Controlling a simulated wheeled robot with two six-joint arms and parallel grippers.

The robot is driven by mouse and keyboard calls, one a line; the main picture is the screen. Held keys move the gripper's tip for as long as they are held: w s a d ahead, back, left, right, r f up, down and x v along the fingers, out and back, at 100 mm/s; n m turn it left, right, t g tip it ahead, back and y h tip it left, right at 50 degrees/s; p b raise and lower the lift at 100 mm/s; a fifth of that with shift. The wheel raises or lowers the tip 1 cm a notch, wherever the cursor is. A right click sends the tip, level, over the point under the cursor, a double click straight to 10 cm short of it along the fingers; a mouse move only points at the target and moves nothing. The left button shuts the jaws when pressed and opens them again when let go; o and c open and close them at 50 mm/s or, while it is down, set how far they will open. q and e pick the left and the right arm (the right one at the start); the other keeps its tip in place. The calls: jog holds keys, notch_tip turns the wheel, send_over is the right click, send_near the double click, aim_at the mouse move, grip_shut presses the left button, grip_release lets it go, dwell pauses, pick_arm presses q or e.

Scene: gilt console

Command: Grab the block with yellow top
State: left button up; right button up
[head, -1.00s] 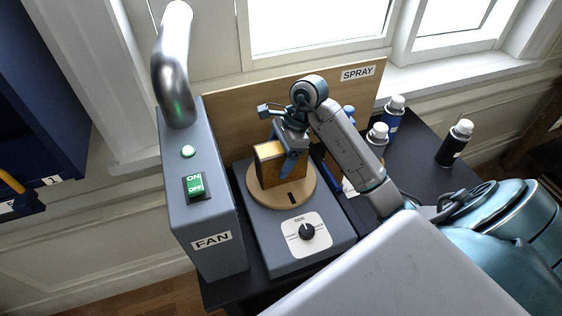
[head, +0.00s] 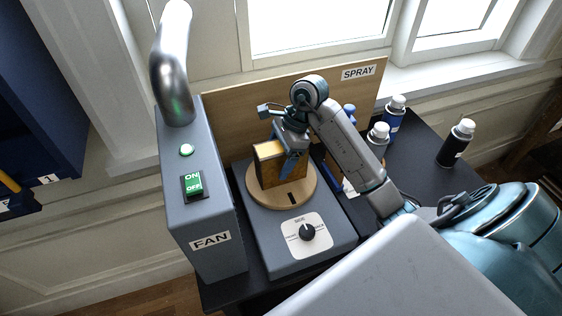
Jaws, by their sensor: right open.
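The block with the yellow top (head: 268,166) stands upright on a round wooden turntable (head: 265,198). Its top edge is yellowish and its sides are brown and golden. My right gripper (head: 288,162) is open at the right side of the block, with a blue finger in front of its right part. The far finger is hidden, so I cannot tell whether the fingers touch the block. My left gripper is not in view.
A grey fan unit (head: 207,215) with a metal duct stands close on the left. A dial (head: 307,232) sits in front of the turntable. A wooden SPRAY panel (head: 222,125) is behind. Several spray cans, one a black can (head: 455,146), stand at right.

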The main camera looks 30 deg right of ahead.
jog(key=shift+c, duration=0.2)
jog(key=c, duration=1.3)
